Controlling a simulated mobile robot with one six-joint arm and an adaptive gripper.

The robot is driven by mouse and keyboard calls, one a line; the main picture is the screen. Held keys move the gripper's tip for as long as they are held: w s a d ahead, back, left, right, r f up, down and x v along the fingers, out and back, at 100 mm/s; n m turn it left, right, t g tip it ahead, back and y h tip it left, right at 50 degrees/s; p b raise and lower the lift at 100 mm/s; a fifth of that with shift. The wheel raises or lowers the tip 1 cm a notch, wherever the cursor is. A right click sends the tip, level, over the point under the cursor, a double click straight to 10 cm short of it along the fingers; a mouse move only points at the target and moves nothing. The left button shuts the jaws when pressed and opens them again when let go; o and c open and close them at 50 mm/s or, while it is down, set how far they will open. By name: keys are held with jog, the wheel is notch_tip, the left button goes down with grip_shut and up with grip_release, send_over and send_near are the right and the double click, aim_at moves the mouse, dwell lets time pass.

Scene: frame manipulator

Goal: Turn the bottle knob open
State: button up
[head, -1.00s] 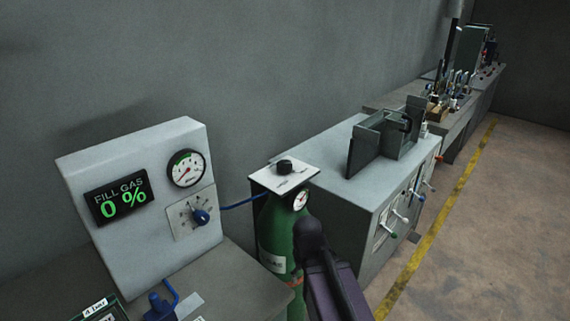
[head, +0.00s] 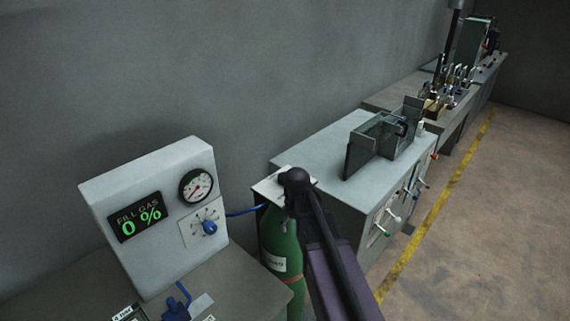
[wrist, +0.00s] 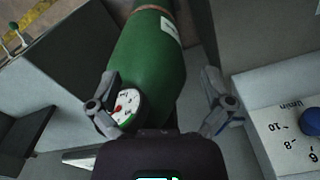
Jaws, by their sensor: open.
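The green gas bottle (head: 277,240) stands between the fill panel and the grey cabinet; it also fills the upper middle of the wrist view (wrist: 150,55). Its white top plate (head: 268,188) shows partly in the head view. The bottle's black knob is hidden there behind my arm, and I cannot make it out in the wrist view. The bottle's round gauge (wrist: 128,107) shows near the left finger in the wrist view. My gripper (wrist: 158,82) is open, its fingers spread to either side over the bottle, with nothing held between them.
The white fill panel (head: 165,250) on the left reads "FILL GAS 0 %" and has a gauge (head: 197,186) and a blue knob (head: 209,227). A blue hose (head: 243,211) runs towards the bottle. The grey cabinet (head: 325,185) stands close on the right. Open floor (head: 480,240) lies further right.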

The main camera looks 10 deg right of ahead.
jog(key=w+r+n+p, duration=0.4)
jog(key=w+r+p, duration=1.3)
jog(key=r+p, duration=0.2)
jog(key=shift+w+r, duration=0.2)
jog(key=shift+r, duration=0.7)
jog(key=shift+f, duration=0.25)
notch_tip(320, 180, down, 13)
jog(key=b, duration=1.3)
jog(key=shift+f+b, duration=0.2)
jog(key=shift+b, duration=0.15)
jog(key=c, duration=1)
